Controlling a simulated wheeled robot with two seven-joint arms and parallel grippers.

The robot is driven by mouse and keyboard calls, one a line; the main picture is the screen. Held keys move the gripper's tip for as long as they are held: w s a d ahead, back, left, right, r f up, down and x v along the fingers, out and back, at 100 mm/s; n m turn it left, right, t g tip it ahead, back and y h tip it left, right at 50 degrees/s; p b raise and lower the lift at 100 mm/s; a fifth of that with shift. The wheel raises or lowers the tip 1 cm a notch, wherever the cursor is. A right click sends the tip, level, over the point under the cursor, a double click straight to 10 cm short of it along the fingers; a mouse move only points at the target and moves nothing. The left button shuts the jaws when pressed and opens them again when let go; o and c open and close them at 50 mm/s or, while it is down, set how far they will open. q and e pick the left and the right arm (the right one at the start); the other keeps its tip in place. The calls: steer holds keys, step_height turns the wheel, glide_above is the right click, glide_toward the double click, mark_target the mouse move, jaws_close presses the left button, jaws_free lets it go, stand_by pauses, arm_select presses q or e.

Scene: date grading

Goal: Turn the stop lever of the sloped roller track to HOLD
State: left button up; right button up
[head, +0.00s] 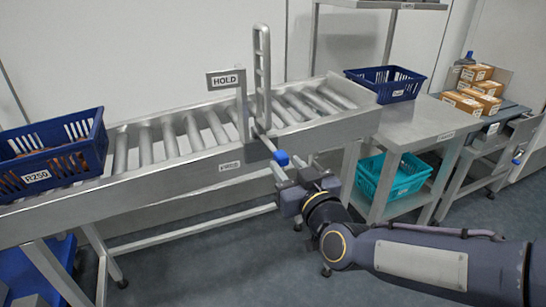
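The sloped roller track (150,180) runs across the left and middle. Its stop lever (268,143) ends in a blue knob (281,158) at the track's near side and slants down to the right. A plate marked HOLD (226,80) stands on a post left of the lever. A tall upright metal stop frame (262,75) rises beside the plate. My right gripper (286,168) is at the knob, its two fingers apart. I cannot tell whether they touch the knob. My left gripper is out of view.
A blue crate marked R250 (95,157) with brown contents sits on the track's left end. Another blue crate (385,88) is at the right end. A teal crate (415,178) is on a shelf below. Cardboard boxes (465,103) stand at far right.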

mark_target(276, 150)
steer(key=b+x, duration=0.1)
steer(key=x, duration=0.5)
steer(key=shift+w, duration=0.25)
jaws_close()
